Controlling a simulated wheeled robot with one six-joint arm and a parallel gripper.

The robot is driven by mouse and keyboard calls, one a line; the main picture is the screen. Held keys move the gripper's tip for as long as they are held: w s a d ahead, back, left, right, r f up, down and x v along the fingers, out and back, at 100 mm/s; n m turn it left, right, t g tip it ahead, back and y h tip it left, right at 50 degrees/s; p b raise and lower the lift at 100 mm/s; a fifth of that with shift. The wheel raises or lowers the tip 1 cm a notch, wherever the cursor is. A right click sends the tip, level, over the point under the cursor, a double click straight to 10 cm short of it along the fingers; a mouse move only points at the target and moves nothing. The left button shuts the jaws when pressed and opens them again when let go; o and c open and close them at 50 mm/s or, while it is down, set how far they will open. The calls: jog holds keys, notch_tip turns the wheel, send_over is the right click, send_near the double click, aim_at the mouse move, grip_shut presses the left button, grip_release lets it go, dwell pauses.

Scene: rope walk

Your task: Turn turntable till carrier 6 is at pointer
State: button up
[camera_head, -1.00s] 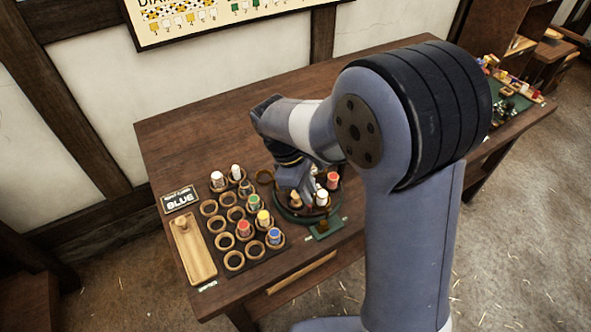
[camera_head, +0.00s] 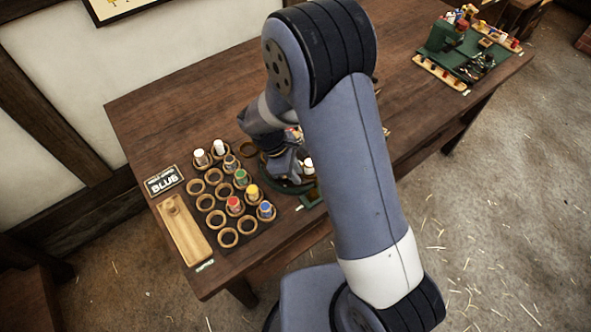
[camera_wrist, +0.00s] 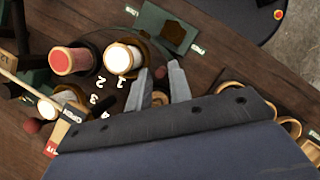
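The round turntable (camera_head: 287,187) is mostly hidden behind my arm in the head view; a green rim shows. In the wrist view its dark disc (camera_wrist: 100,88) carries white numbers 1 to 4. A red-topped bobbin (camera_wrist: 73,61) and a white-topped bobbin (camera_wrist: 122,58) stand on it, the white one near number 1. Another pale bobbin (camera_wrist: 47,107) is at the left. Carrier 6 cannot be made out. A green plate (camera_wrist: 165,28) lies beside the disc; I cannot tell if it bears the pointer. My gripper (camera_wrist: 162,76) has its fingers apart, over the disc's edge; a small blurred thing shows between them.
Left of the turntable is a rack of wooden rings (camera_head: 228,238), several holding coloured bobbins. A green board with tools (camera_head: 468,58) is at the table's far right.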

jog(key=shift+d+f, duration=0.1)
jog(key=shift+f, duration=0.15)
grip_shut()
dwell(0.3)
